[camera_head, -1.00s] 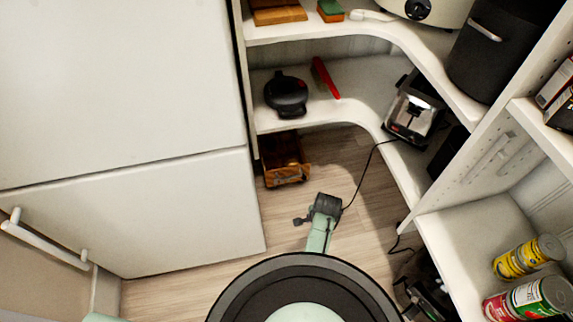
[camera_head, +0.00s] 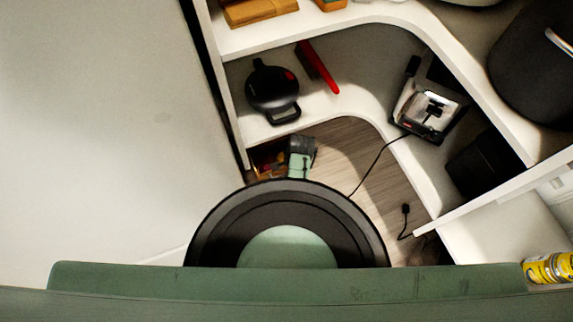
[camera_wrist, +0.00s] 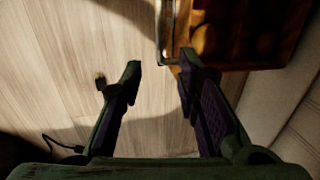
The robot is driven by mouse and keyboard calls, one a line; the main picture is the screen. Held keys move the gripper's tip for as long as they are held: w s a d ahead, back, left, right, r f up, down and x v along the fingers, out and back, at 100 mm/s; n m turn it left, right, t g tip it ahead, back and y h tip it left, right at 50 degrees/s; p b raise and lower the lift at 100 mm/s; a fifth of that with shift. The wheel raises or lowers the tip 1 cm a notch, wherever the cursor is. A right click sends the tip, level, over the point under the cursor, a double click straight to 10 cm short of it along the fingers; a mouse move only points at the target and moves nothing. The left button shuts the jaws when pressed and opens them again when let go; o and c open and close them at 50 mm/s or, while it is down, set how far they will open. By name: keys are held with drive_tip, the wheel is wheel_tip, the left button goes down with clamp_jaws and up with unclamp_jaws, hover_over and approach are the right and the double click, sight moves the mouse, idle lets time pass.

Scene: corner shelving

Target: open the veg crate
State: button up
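The veg crate (camera_head: 266,158) is a brown-orange wooden box on the floor under the lowest shelf. In the head view my arm and base hide most of it. In the wrist view the crate (camera_wrist: 236,57) fills the upper right, with round orange-brown things inside. My gripper (camera_wrist: 160,66) is open and empty. Its right fingertip overlaps the crate's near left corner in the wrist view; I cannot tell whether they touch. Its left fingertip is over bare floor. In the head view the fingers are not clearly visible.
A white curved corner shelf (camera_head: 325,118) overhangs the crate, holding a black round appliance (camera_head: 272,90) and a toaster (camera_head: 428,108). A black cable (camera_head: 375,165) runs down to the floor. A large white panel (camera_head: 100,130) stands at left. The floor (camera_wrist: 60,70) left of the crate is mostly clear.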

drive_tip(key=f, duration=0.3)
drive_tip(key=w+f+b, duration=0.1)
drive_tip(key=f, duration=0.6)
drive_tip(key=shift+w+a+f, duration=0.15)
drive_tip(key=shift+w+a, duration=0.2)
drive_tip(key=shift+a, duration=0.05)
drive_tip(key=shift+c, duration=0.5)
clamp_jaws()
